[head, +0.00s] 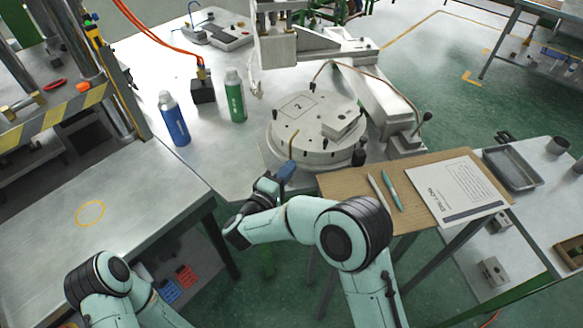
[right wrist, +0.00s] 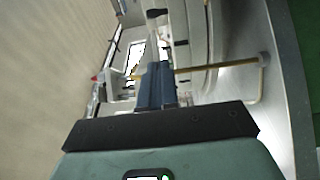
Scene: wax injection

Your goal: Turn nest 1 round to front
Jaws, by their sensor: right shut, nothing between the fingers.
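The round grey turntable (head: 317,153) stands on the machine's bench in the head view. A flat plate marked "2" (head: 297,106) lies on its far left part, and a raised block (head: 343,124) sits on its right part. No mark "1" is readable. A thin brass-coloured rod (head: 292,145) stands at the turntable's near edge. My right gripper (head: 287,170) is shut and empty just below this rod. In the right wrist view, its blue fingers (right wrist: 156,78) are together, and a brass-coloured rod (right wrist: 215,68) runs right from near their tips. Contact cannot be told. My left gripper is out of view.
A blue bottle (head: 174,120) and a green bottle (head: 235,96) stand left of the turntable. A black-knobbed lever (head: 424,122) is at right. A wooden board (head: 335,186) with pens and a sheet (head: 455,190) lies near my right arm. The left bench (head: 140,195) is mostly clear.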

